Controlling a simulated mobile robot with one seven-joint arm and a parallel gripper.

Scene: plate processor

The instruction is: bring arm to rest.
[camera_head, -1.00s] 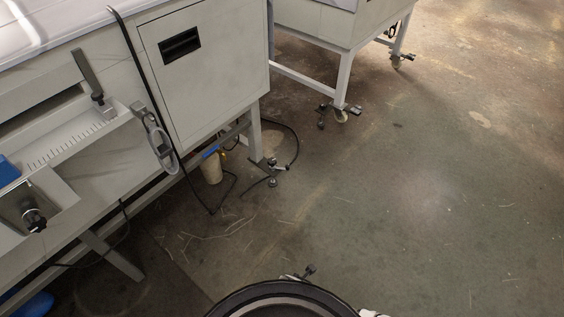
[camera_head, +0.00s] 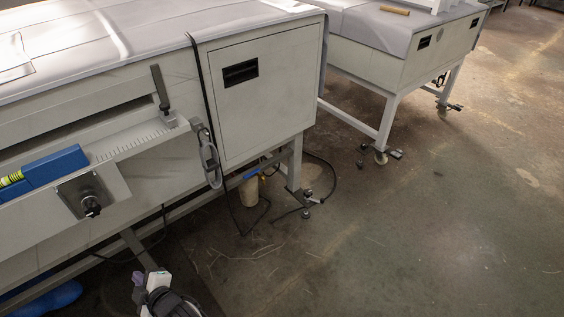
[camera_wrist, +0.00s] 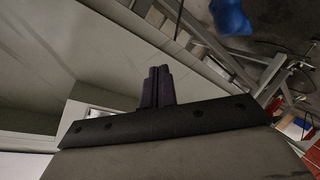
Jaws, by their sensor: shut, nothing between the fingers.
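My gripper (camera_wrist: 156,87) shows in the wrist view with its two dark fingers together and nothing between them. It points toward a pale machine side panel (camera_wrist: 105,38); the distance to the panel is hard to tell. In the head view, part of my arm (camera_head: 163,295) shows at the bottom edge, left of the middle, in front of the machine's lower frame. The rest of the arm is out of that view.
The plate processor (camera_head: 268,105) fills the left, with a ruler rail, a black knob (camera_head: 91,204) and a blue box (camera_head: 55,168). Cables (camera_head: 232,200) hang to the floor. A second wheeled table (camera_head: 425,60) stands behind. The floor at right is clear.

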